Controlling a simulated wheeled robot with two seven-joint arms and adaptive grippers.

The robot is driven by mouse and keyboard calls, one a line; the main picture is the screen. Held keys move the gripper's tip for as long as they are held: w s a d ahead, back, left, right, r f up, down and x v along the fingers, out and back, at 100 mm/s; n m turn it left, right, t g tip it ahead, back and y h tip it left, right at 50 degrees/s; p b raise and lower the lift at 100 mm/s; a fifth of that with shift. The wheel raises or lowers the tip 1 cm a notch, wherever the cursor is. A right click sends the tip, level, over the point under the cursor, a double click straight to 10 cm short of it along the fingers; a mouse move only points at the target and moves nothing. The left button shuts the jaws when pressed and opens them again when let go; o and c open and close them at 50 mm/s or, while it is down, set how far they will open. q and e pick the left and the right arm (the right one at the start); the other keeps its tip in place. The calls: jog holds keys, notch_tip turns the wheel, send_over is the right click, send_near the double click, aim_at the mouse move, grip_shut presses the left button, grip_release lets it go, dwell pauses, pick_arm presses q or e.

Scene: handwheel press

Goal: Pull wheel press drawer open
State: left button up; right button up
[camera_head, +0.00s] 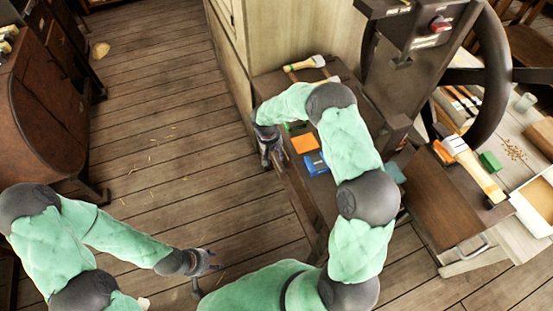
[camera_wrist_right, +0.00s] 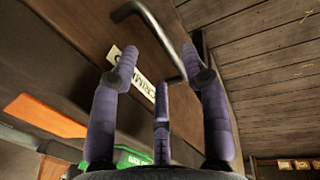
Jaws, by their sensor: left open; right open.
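The press's dark handwheel (camera_head: 492,85) stands at the upper right in the head view. In the right wrist view a brown drawer front (camera_wrist_right: 90,30) bears a metal bar handle (camera_wrist_right: 150,28) and a white label (camera_wrist_right: 143,84), partly hidden by my fingers. My right gripper (camera_head: 268,152) is at the left side of the bench in the head view. Its fingers (camera_wrist_right: 160,70) are spread and empty, close to the handle; contact cannot be told. My left gripper (camera_head: 206,263) is open and empty above the floor, away from the bench.
On the bench lie an orange block (camera_head: 304,143), a blue box (camera_head: 316,164) and a brush (camera_head: 304,63). Another metal handle (camera_head: 468,250) shows at lower right. A brown cabinet (camera_head: 45,100) stands at left.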

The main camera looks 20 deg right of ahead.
aim_at(277, 161)
jog(key=shift+d+f+b, duration=0.25)
jog(key=shift+f+b, duration=0.05)
jog(key=shift+f, duration=0.85)
jog(key=shift+d+f+b, duration=0.2)
jog(key=shift+f+b, duration=0.05)
jog(key=shift+f, duration=0.85)
grip_shut()
